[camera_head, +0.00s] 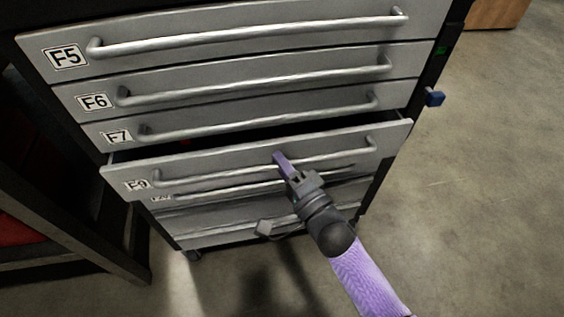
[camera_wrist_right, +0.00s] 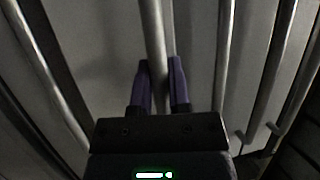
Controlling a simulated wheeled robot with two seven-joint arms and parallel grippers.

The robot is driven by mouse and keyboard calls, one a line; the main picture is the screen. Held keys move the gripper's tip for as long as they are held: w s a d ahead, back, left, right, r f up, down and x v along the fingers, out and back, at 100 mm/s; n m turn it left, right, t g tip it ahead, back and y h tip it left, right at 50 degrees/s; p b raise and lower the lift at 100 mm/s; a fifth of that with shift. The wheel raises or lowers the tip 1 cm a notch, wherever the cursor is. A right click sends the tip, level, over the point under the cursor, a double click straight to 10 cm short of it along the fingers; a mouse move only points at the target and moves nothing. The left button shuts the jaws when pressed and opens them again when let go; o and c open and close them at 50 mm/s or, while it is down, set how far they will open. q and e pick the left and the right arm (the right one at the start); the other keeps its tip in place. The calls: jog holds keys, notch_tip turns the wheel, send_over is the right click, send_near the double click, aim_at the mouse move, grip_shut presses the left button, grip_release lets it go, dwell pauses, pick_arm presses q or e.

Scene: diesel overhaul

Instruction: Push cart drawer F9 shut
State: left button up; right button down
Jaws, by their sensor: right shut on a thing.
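Drawer F9 (camera_head: 222,162) of the grey cart stands partly pulled out, with a dark gap above its front edge. Its long bar handle (camera_head: 215,175) runs across the front. My right gripper (camera_head: 281,161) reaches it from the lower right, its purple fingers at the handle right of the middle. In the right wrist view my right gripper (camera_wrist_right: 158,78) has one finger on each side of the handle bar (camera_wrist_right: 153,28) and is shut on it. My left gripper is not in view.
Drawers F5 (camera_head: 240,52), F6 (camera_head: 240,92) and F7 (camera_head: 260,104) above look shut. More drawer fronts below are partly hidden by F9 and my arm. A dark shelf frame (camera_head: 70,235) stands at the left. Concrete floor (camera_head: 480,180) is clear at the right.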

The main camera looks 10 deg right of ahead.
aim_at(278, 148)
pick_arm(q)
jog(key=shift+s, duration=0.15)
pick_arm(e)
jog(key=shift+w, duration=0.15)
jog(key=w+b, duration=0.1)
jog(key=w, duration=0.2)
jog(key=shift+w+f, duration=0.15)
jog(key=shift+w, duration=0.2)
jog(key=shift+w+r, duration=0.1)
jog(key=shift+r, duration=0.1)
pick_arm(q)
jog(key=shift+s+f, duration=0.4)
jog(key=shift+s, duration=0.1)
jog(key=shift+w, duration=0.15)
pick_arm(e)
jog(key=c, duration=0.9)
grip_release()
jog(key=shift+w, duration=0.1)
jog(key=o, duration=0.3)
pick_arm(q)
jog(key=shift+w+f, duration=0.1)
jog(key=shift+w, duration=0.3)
